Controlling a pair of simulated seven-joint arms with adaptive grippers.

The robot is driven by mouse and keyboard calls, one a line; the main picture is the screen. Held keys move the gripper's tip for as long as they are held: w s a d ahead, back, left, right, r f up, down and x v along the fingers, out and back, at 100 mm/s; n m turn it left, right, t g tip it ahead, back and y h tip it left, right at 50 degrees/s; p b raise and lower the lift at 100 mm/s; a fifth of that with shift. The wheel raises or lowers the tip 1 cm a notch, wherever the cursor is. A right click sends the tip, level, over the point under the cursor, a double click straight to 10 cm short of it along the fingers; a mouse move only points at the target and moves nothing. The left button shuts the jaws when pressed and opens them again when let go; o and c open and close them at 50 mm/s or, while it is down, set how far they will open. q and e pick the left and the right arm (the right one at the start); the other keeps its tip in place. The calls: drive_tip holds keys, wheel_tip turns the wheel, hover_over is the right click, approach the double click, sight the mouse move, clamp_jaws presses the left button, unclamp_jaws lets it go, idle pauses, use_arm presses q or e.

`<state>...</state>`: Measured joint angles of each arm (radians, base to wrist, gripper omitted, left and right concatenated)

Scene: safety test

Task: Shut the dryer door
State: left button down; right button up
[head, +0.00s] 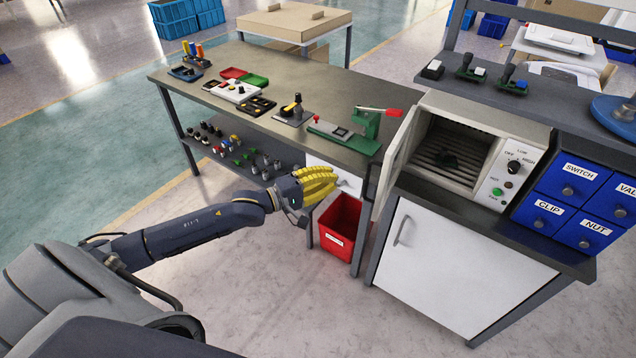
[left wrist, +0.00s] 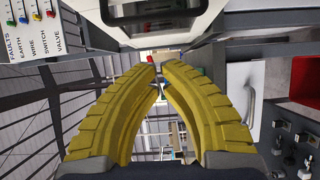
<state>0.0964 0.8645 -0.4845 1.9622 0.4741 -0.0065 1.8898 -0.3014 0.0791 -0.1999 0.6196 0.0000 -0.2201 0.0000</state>
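The dryer (head: 485,150) is a white box on the bench at the right, with a dark ribbed chamber and a knob panel. Its door (head: 400,153) stands open, swung out at the left side of the opening. My left gripper (head: 335,180) has yellow curved fingers and is left of the door and lower, apart from it. In the left wrist view its fingertips (left wrist: 160,63) nearly meet with nothing held between them. A white framed panel at the top of that view appears to be the door (left wrist: 150,28). My right gripper is not in view.
A red bin (head: 340,228) stands on the floor just below the left gripper. A green press with a red handle (head: 368,125) is on the left bench, close to the door. Blue labelled drawers (head: 575,195) adjoin the dryer. A white cabinet (head: 455,265) is below it.

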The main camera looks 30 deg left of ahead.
use_arm(q)
drive_tip(key=w+d, duration=0.3)
drive_tip(key=d, duration=0.2)
drive_tip(key=shift+d, duration=0.3)
drive_tip(key=shift+d, duration=0.15)
drive_tip(key=shift+s+d+n+y, duration=0.1)
drive_tip(key=shift+d+n+y, duration=0.2)
drive_tip(key=shift+d+y, duration=0.15)
drive_tip(key=shift+s+d+t+y, duration=0.1)
drive_tip(key=shift+d+t+y, duration=0.15)
drive_tip(key=shift+d+t, duration=0.15)
drive_tip(key=shift+s+d+n+y, duration=0.1)
drive_tip(key=shift+d+n+y, duration=0.2)
